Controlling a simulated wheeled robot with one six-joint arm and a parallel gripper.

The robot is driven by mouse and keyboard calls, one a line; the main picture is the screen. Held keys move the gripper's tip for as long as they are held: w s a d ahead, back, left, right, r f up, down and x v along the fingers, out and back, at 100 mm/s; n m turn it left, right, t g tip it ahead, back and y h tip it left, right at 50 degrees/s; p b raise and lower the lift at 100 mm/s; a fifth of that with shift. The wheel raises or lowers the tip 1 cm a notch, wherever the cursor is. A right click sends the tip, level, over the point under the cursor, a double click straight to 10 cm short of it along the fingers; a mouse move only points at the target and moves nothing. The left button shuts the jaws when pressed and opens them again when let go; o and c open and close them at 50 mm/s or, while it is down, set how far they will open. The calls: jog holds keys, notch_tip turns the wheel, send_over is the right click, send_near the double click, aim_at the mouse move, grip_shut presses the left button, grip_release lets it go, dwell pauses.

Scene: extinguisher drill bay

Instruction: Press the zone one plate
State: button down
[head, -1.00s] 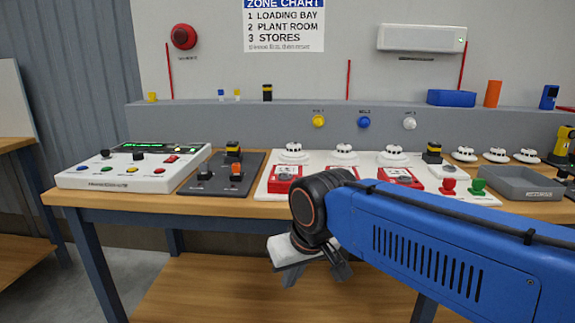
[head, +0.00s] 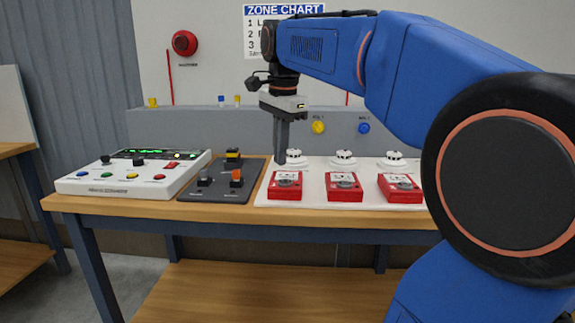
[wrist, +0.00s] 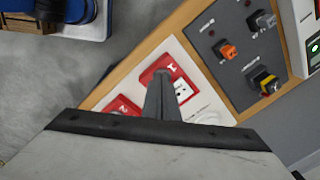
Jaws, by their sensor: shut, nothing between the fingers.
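Three red call points with white plates stand in a row on a white board (head: 315,202). The zone one call point (head: 285,187) is leftmost in the head view; in the wrist view it carries a "1" (wrist: 154,72). The second call point (head: 344,187) is marked "2" in the wrist view (wrist: 122,106). My gripper (head: 281,162) is shut and empty, pointing down above and behind call point one in the head view. In the wrist view the fingers (wrist: 161,74) overlap call point one and hide part of its plate. I cannot tell the height gap; contact is not visible.
White round detectors (head: 343,157) stand behind the call points. A dark switch board (head: 222,188) and a white control panel (head: 120,181) lie to the left. The third call point (head: 400,187) is to the right. My arm hides the bench's right side.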

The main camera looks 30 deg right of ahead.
aim_at(287, 175)
jog(key=w+d+r+m+g, duration=0.1)
jog(key=w+d+r+m, duration=0.6)
jog(key=m, duration=0.1)
jog(key=shift+r, duration=0.2)
notch_tip(287, 175, down, 14)
jog(key=shift+f, duration=0.1)
dwell(0.6)
